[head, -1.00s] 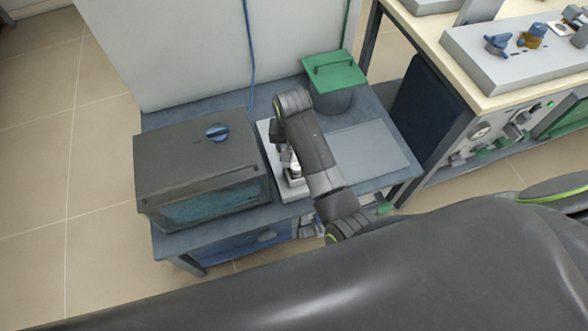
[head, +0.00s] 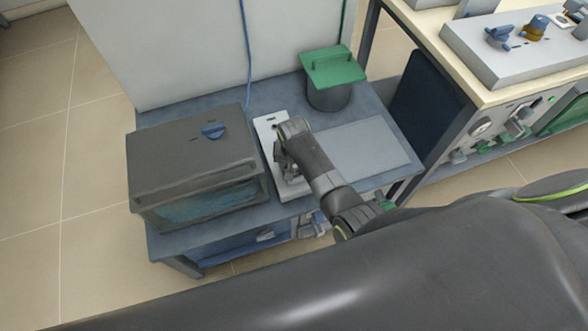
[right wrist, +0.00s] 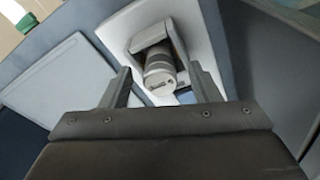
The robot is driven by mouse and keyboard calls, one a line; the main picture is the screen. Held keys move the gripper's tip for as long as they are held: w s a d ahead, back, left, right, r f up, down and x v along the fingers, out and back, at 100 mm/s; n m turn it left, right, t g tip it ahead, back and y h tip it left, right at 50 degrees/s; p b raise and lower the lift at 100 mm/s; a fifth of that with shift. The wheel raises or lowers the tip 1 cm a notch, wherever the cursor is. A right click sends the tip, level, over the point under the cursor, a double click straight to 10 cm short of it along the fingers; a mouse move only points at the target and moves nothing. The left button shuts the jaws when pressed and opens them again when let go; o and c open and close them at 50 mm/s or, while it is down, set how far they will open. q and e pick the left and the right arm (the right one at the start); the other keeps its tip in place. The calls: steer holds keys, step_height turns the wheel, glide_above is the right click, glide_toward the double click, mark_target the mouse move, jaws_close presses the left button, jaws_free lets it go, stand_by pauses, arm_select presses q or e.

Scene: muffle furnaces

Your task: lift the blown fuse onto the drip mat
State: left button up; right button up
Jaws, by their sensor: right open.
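The blown fuse (right wrist: 160,72) is a grey cylinder with a pale end cap, seated in a grey holder on a white base plate (right wrist: 120,28). My right gripper (right wrist: 161,82) is open, with one finger on each side of the fuse and visible gaps between. In the head view my right gripper (head: 285,165) is over the white base plate (head: 266,124), and the arm hides the fuse there. The drip mat appears to be the flat light-grey panel (head: 365,152) right of the base plate; it also shows in the right wrist view (right wrist: 48,82). My left gripper is not in view.
A dark furnace box (head: 190,160) with a blue knob stands close left of the base plate. A green-lidded pot (head: 332,80) stands behind the mat. The mat's surface looks clear. A second bench (head: 470,95) is at the right.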

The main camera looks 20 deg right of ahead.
steer(key=shift+f, duration=0.1)
steer(key=c, duration=1.1)
